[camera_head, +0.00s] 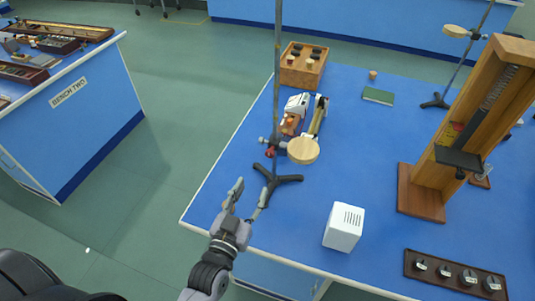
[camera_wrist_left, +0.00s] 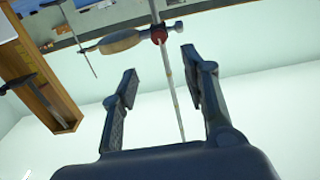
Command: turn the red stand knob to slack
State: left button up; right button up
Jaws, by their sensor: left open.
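The stand has a tall thin rod (camera_head: 277,80) and a dark three-legged base (camera_head: 277,181) near the bench's front left. A small red knob (camera_head: 270,153) sits on its clamp, beside a round wooden disc (camera_head: 303,150). My left gripper (camera_head: 249,188) is open and empty, in front of and left of the base, below the knob in the picture. In the left wrist view the red knob (camera_wrist_left: 159,35) shows just beyond the open fingertips (camera_wrist_left: 158,62), with the wooden disc (camera_wrist_left: 120,42) to its left. The rod appears between the fingers. My right gripper is not seen.
A white vented box (camera_head: 343,227) stands to the right of the stand. A small instrument (camera_head: 318,115) lies behind the clamp, and a wooden box (camera_head: 303,65) stands at the back. A tall wooden frame (camera_head: 423,190) is at right. A dark tray (camera_head: 455,274) lies front right.

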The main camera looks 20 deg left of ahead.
aim_at(269, 155)
pick_arm(q)
jog(key=w, duration=0.4)
jog(key=w+p, duration=0.1)
jog(key=w, duration=0.3)
jog(key=w+p, duration=0.1)
jog(key=w, duration=0.4)
jog(key=shift+d, duration=0.25)
jog(key=shift+w, duration=0.1)
jog(key=shift+c, duration=0.2)
jog(key=shift+c, duration=1.3)
grip_shut()
